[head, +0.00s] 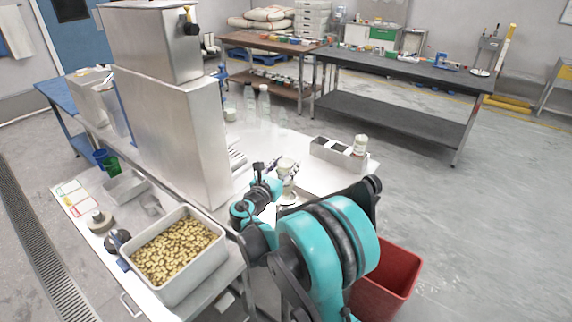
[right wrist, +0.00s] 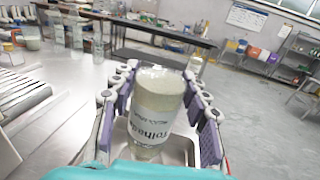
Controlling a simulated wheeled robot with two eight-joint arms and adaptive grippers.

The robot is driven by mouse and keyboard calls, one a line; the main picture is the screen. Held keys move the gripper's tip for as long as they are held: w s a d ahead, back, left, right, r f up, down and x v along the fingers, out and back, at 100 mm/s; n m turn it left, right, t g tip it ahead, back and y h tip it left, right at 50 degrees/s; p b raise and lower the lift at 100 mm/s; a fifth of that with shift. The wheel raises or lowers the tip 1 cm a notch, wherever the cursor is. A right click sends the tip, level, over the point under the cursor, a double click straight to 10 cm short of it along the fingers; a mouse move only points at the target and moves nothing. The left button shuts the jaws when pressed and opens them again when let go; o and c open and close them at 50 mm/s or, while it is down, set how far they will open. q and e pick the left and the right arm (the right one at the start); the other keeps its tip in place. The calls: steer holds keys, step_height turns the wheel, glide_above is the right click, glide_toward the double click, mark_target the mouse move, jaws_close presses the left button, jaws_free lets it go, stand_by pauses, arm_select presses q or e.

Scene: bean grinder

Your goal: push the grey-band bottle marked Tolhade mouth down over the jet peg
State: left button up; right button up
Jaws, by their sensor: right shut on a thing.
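My right gripper (head: 284,172) is shut on a clear bottle (head: 286,164), holding it above the bench. In the right wrist view the bottle (right wrist: 160,92) stands between the purple finger pads of the gripper (right wrist: 160,112). Its label reads Tolhade upside down, its broad base is up and its narrower end points down, so it looks mouth down. A metal basin (right wrist: 181,150) lies below and behind it. I cannot make out the jet peg; the bottle and gripper cover that area. The grey band is not clear. My left gripper is not in view.
A second bottle (head: 360,146) stands by a metal tray (head: 325,152) at the right end of the bench. Clear bottles (head: 264,102) stand behind. A tall steel machine (head: 170,130) rises at left; a bean bin (head: 172,254) and red bin (head: 388,280) are in front.

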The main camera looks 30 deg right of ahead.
steer(key=shift+f+b, duration=0.6)
steer(key=shift+f, duration=0.25)
steer(key=shift+f, duration=0.25)
steer(key=shift+f+b, duration=0.7)
steer(key=shift+f, duration=0.2)
steer(key=shift+f, duration=0.2)
steer(key=shift+f, duration=0.8)
steer(key=shift+f, duration=0.15)
stand_by(0.4)
